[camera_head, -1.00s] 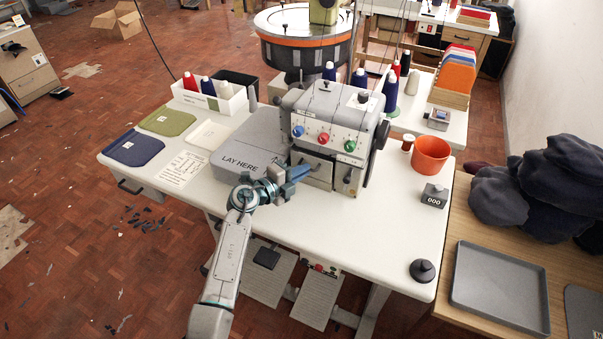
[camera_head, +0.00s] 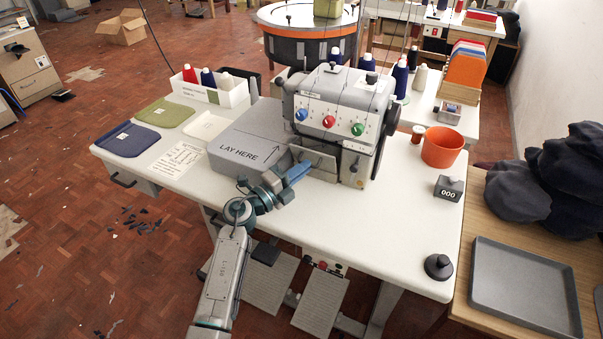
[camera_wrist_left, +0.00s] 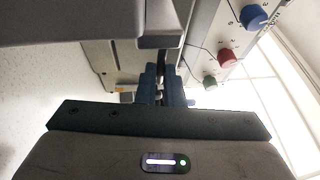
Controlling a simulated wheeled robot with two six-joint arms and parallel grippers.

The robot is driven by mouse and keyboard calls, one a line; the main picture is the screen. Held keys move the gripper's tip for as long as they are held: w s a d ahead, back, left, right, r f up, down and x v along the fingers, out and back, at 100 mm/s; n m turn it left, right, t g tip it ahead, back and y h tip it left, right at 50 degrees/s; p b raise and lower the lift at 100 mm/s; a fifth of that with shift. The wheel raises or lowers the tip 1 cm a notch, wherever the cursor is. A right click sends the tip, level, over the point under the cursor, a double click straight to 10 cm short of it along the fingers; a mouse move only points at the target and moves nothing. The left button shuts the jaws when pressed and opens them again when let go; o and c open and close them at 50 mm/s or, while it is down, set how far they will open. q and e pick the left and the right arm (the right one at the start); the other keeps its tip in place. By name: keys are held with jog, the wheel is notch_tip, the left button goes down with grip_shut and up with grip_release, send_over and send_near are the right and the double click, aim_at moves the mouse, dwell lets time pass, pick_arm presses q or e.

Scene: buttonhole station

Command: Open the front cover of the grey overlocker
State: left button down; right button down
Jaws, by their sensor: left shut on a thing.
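The grey overlocker (camera_head: 335,105) stands on the white table, with blue, red and green dials above its front. Its front cover (camera_head: 318,163) is the grey panel low on the front, beside the grey "LAY HERE" block (camera_head: 240,150). My left gripper (camera_head: 303,170) is at the left part of this cover, its blue fingers shut on it. In the left wrist view the fingers (camera_wrist_left: 163,88) are close together at the machine's front; what lies between them is mostly hidden. How far the cover stands open I cannot tell. My right gripper is out of view.
An orange cup (camera_head: 442,147), a grey counter block (camera_head: 449,188) and a black knobbed weight (camera_head: 438,267) stand on the table at right. A white spool box (camera_head: 222,98) and cloth pieces lie at left.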

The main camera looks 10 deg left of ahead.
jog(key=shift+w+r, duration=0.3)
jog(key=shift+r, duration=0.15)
